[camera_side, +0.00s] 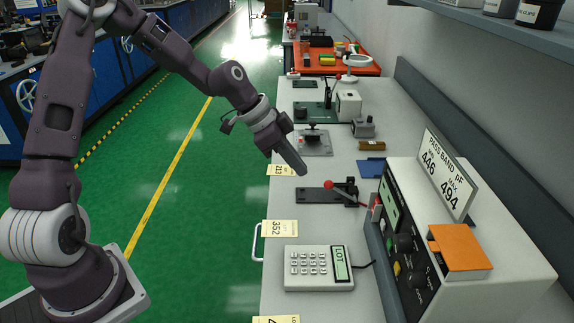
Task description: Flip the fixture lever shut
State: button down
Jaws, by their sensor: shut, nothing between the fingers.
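The fixture (318,194) is a dark flat plate on the white bench, near the middle of the view. Its lever (342,187) has a red ball knob at its left end and a dark pivot block (352,193) at the right. The lever lies at a low slant, with the knob just above the plate; I cannot tell whether it is open or shut. My gripper (302,172) is shut and empty, pointing down and right. It appears above and left of the knob, apart from it. Its height over the bench is unclear.
A meter box (470,262) with knobs, a sign (446,175) and an orange pad (460,247) stands right of the fixture. A keypad (318,268) lies in front. A grey plate with a black knob (314,138), a brown block (371,145) and a blue piece (371,168) lie behind.

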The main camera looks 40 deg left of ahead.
jog(key=shift+s+a+f, duration=0.25)
jog(key=shift+s+a, duration=0.6)
jog(key=s+d+r+n+y, duration=0.1)
jog(key=s+r+n, duration=0.2)
jog(key=s, duration=0.6)
jog(key=s+d+r+n+y, duration=0.1)
jog(key=s+r+n+y, duration=0.1)
jog(key=s+r, duration=0.4)
jog(key=s+r+n+y, duration=0.1)
jog(key=s+r+n, duration=0.2)
jog(key=s, duration=1.1)
jog(key=shift+d+r+n+t, duration=0.3)
jog(key=shift+d+r, duration=0.1)
jog(key=shift+r, duration=0.45)
